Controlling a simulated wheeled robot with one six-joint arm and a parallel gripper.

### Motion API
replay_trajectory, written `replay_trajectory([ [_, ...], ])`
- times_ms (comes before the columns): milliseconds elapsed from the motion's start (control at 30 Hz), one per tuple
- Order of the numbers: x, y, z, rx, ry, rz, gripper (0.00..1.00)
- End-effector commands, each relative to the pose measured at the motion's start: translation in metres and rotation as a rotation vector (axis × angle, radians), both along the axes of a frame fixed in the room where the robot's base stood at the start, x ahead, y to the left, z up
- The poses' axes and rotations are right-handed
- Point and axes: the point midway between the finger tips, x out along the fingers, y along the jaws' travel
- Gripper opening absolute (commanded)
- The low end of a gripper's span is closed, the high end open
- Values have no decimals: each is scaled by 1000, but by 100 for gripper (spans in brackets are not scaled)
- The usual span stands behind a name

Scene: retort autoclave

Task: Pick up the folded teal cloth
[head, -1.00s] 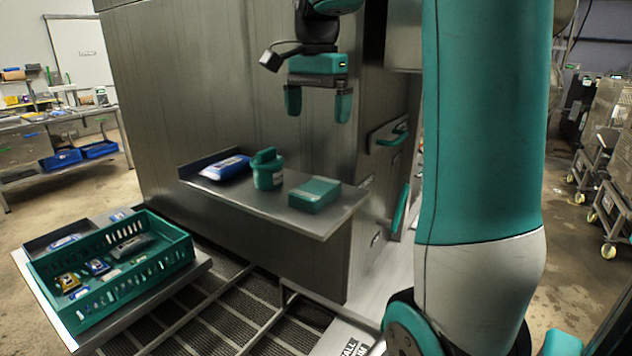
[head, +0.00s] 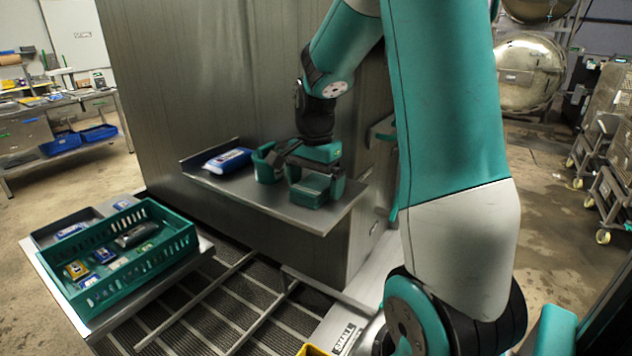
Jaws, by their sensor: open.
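The folded teal cloth (head: 308,194) looks like a flat teal block lying near the right end of the steel shelf (head: 262,202). My gripper (head: 316,182) is low over it, pointing down, with one finger on its left side and one on its right. The fingers are open and appear apart from the cloth, though contact is hard to judge. The gripper body hides part of the cloth's top and back.
A teal canister (head: 264,164) stands close to the left of my gripper, partly covered by it. A blue and white packet (head: 228,160) lies farther left. A teal crate (head: 172,258) with several small items stands at lower left. The shelf's front strip is clear.

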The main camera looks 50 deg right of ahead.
Motion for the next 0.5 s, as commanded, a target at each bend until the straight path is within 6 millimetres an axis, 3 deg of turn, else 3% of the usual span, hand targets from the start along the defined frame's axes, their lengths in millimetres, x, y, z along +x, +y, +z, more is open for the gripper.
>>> replay_trajectory([
  [300,0,0,-7,-1,-1,0,97],
  [500,0,0,-7,-1,-1,0,51],
])
